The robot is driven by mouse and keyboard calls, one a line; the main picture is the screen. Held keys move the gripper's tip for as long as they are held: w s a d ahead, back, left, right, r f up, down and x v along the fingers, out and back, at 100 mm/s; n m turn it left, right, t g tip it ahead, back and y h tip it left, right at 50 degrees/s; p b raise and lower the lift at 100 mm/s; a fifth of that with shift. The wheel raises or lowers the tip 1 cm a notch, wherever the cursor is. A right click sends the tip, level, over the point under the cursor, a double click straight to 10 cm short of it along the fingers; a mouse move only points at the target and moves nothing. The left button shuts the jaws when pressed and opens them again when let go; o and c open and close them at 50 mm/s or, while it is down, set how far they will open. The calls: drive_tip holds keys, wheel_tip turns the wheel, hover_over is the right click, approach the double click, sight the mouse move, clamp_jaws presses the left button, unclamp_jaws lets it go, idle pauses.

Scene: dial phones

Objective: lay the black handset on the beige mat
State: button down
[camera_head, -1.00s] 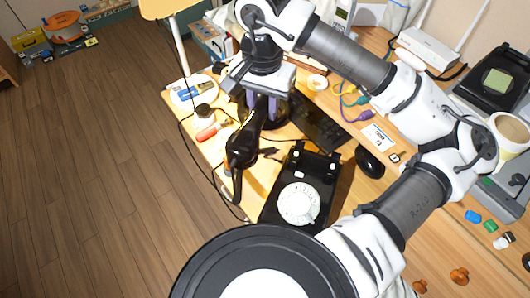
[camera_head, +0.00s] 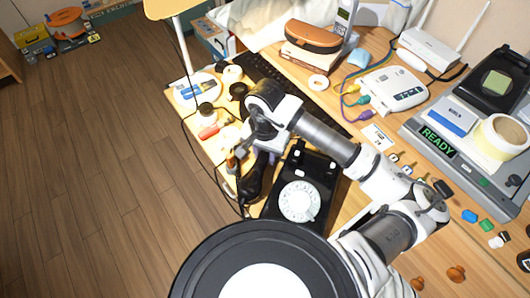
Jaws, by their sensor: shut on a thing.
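The black handset (camera_head: 251,187) is beside the left side of the black phone base (camera_head: 285,213), which has a white rotary dial (camera_head: 299,201). My gripper (camera_head: 262,160) is shut on the upper end of the handset, with its purple-grey fingers around it. The handset points down toward the desk's left front edge. I cannot tell whether its lower end touches the desk. I cannot make out the beige mat; my arm, the handset or the phone may hide it.
A black keyboard (camera_head: 292,92) lies behind my gripper. A white plate (camera_head: 193,91) and a red-handled tool (camera_head: 209,131) are to its left. A white router (camera_head: 430,47), a white box (camera_head: 394,89) and a grey device reading READY (camera_head: 437,142) stand right. Dark cables hang at the left edge.

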sight(265, 153)
drive_tip(key=shift+f, duration=0.15)
drive_tip(key=shift+f+b, duration=0.2)
drive_tip(key=shift+b, duration=0.1)
drive_tip(key=c, duration=1.1)
unclamp_jaws()
drive_tip(key=shift+r, duration=0.15)
drive_tip(key=shift+r+p, duration=0.2)
drive_tip(key=shift+p, duration=0.25)
wheel_tip(265, 153, up, 12)
drive_tip(key=shift+f+b, duration=0.15)
drive_tip(key=shift+b, duration=0.85)
